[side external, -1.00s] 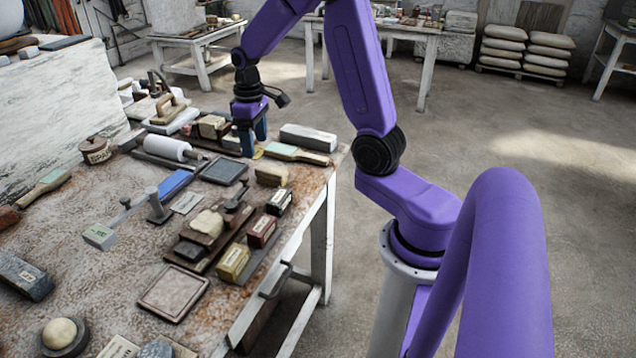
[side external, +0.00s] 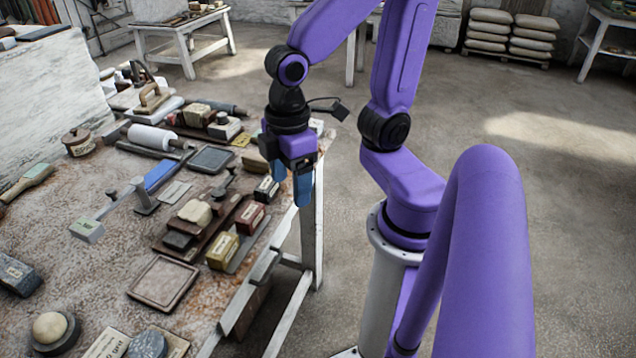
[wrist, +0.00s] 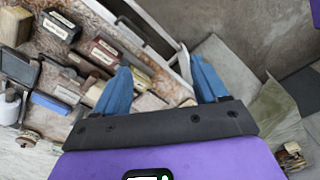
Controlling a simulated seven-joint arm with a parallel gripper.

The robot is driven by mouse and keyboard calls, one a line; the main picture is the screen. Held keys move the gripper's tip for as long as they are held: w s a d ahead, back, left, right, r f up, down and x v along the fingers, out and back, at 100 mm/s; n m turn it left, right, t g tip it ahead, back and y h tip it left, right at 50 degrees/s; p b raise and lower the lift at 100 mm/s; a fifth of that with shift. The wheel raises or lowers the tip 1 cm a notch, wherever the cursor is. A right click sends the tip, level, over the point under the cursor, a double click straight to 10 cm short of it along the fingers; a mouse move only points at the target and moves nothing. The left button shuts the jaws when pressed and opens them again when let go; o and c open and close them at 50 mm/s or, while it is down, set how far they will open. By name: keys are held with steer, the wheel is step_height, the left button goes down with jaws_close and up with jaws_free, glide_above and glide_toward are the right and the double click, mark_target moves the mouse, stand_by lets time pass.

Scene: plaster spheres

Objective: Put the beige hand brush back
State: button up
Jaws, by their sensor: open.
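My gripper (side external: 291,185) is open and empty, its blue fingers pointing down near the table's right edge. In the wrist view my gripper (wrist: 161,68) also shows nothing between its fingertips, with the table edge beneath. A hand brush with a pale, greenish-beige handle (side external: 30,180) lies at the left edge of the side view, apart from my gripper. I cannot tell for sure whether it is the beige one. The far right table corner, where another similar brush lay, is mostly hidden behind my gripper.
Open floor (side external: 480,180) lies to the right.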

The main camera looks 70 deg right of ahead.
steer(key=shift+n, duration=0.9)
steer(key=s, duration=0.5)
steer(key=shift+d, duration=0.15)
